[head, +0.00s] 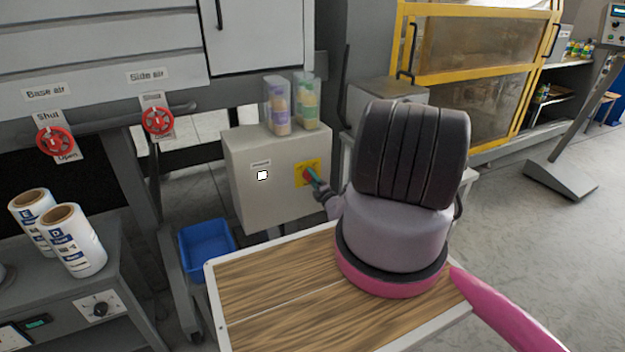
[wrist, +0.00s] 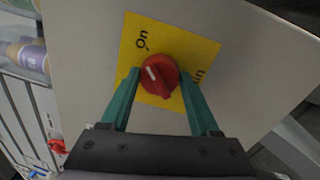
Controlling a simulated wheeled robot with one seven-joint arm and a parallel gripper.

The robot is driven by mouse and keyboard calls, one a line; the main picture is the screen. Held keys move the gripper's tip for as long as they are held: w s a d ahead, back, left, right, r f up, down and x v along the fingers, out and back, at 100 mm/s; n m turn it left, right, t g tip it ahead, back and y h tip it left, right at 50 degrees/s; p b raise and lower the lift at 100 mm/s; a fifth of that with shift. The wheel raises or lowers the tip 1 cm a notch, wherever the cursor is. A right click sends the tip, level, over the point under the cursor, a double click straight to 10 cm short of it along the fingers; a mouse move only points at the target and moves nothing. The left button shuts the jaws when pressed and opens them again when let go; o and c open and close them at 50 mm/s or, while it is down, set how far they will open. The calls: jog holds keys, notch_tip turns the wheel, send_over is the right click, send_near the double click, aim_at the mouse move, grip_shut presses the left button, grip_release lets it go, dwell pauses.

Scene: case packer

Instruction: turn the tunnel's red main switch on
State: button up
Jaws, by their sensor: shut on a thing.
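The red main switch (wrist: 163,84) is a round knob with a raised grip bar, set on a yellow plate (wrist: 190,45). My gripper (wrist: 159,76) has its two teal fingers on either side of the knob, shut on it. The knob's white mark is on its upper-left side in the wrist view. The "On" label is above and left of the knob; a second label at the right is partly hidden by a finger. In the head view the yellow plate (head: 299,179) is on the front of a grey box (head: 262,200), and my gripper (head: 313,178) mostly covers the knob.
Two clear containers with bottles (head: 277,105) stand on the grey box. A blue bin (head: 206,249) is below it at the left. Two red valve wheels (head: 158,121) and white film rolls (head: 75,240) are further left. A wood-topped table (head: 270,292) is in front.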

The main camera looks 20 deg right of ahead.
jog(key=shift+f, duration=0.1)
dwell(0.4)
jog(key=o, duration=1.4)
jog(key=shift+c, duration=0.2)
jog(key=s, duration=1.1)
jog(key=shift+d+f, duration=0.15)
jog(key=shift+f, duration=0.25)
jog(key=shift+w+r, duration=0.1)
jog(key=shift+w, duration=0.05)
